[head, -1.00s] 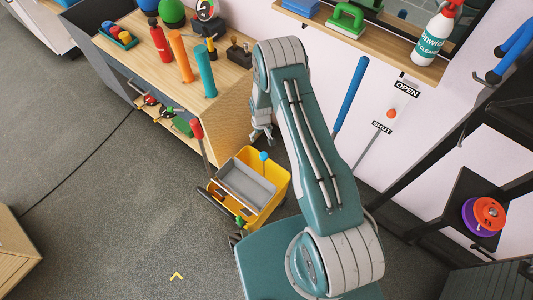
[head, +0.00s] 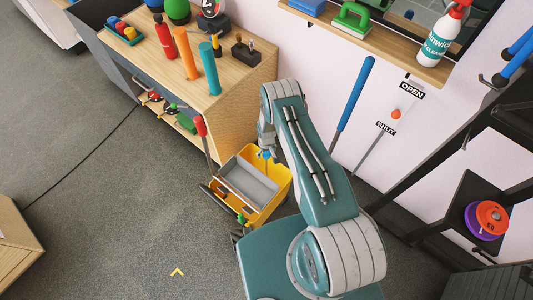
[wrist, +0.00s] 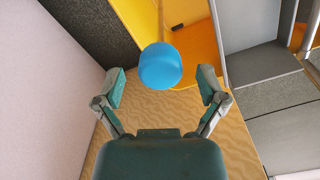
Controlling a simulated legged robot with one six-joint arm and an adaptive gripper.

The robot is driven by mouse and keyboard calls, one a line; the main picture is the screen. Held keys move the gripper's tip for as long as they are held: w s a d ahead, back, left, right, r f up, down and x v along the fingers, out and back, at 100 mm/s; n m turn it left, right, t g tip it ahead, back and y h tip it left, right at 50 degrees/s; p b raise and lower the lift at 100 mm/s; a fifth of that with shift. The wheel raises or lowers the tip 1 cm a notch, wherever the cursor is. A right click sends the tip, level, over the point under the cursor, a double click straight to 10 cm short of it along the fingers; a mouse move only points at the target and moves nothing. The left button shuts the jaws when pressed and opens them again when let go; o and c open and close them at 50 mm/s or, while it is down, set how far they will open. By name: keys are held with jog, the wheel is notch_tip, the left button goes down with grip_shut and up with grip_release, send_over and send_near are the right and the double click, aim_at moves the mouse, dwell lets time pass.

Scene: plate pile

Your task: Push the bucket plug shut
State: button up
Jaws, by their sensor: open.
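The yellow bucket (head: 271,206) stands on the floor in front of the wooden cabinet, with a grey insert (head: 248,184) inside. A blue knob (wrist: 160,66) on a thin rod is seen from above in the wrist view, with yellow bucket wall (wrist: 196,52) behind it. I take the knob and rod to be the plug handle; the plug itself is hidden. My gripper (wrist: 161,88) is open, its two fingers on either side just below the knob in the picture, with gaps showing. In the head view my gripper (head: 266,150) is above the bucket's back edge, partly hiding the knob.
A red-topped handle (head: 201,127) rises beside the bucket's left side. The wooden cabinet (head: 236,128) is close behind. A blue-handled pole (head: 353,107) leans at the white wall on the right. Open floor (head: 110,225) lies to the left.

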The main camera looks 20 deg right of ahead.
aim_at(266, 157)
jog(key=shift+f, duration=0.45)
jog(key=shift+c, duration=0.3)
grip_shut()
jog(key=shift+f, duration=1.95)
jog(key=shift+o, duration=0.3)
grip_release()
jog(key=shift+s, duration=0.1)
notch_tip(266, 157, up, 12)
jog(key=shift+f, duration=0.1)
